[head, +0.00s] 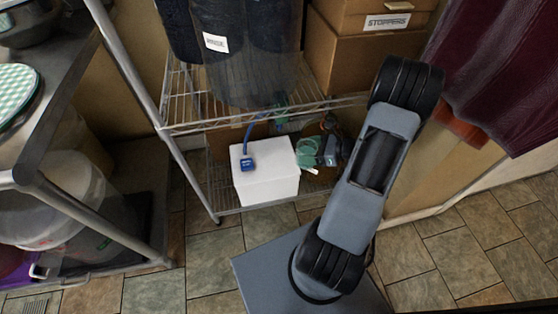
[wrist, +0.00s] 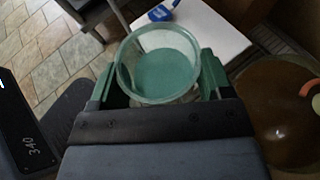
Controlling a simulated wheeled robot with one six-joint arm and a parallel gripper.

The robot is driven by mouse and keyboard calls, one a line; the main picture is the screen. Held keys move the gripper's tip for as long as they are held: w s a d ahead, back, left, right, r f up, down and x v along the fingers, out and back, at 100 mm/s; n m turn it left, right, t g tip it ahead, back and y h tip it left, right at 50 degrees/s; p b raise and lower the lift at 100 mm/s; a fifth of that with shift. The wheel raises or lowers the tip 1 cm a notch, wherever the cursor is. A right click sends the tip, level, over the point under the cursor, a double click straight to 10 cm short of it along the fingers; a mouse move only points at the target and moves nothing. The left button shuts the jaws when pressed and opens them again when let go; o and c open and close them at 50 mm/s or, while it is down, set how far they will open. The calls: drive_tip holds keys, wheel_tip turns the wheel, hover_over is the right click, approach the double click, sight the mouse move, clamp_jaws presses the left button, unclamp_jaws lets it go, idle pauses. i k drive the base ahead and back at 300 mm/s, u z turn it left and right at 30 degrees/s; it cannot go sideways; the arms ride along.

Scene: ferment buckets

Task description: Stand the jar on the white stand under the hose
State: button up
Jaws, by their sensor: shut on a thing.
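The jar (head: 307,147) is a clear, green-tinted, open-topped vessel, upright at the right edge of the white stand in the head view. In the wrist view the jar (wrist: 160,66) sits between the green fingers of my gripper (wrist: 158,82), which is shut on it. My gripper (head: 318,155) reaches in from the right in the head view. The white stand (head: 265,178) is a block on the lower shelf; it also shows behind the jar in the wrist view (wrist: 215,32). The blue hose (head: 249,140) hangs over the stand, its blue end (head: 248,164) near the stand's front. The jar's base is hidden.
The wire rack's upper shelf (head: 190,125) holds a large dark bucket (head: 245,60) above the stand. A brown-filled round vessel (wrist: 285,110) is right of my gripper in the wrist view. A rack post (head: 190,178) stands left of the stand.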

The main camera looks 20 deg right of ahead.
sight(280, 159)
drive_tip(key=k, duration=1)
drive_tip(key=u, duration=1.45)
drive_tip(key=i, duration=1)
drive_tip(key=z, duration=2.1)
drive_tip(key=i, duration=0.5)
drive_tip(key=u, duration=0.05)
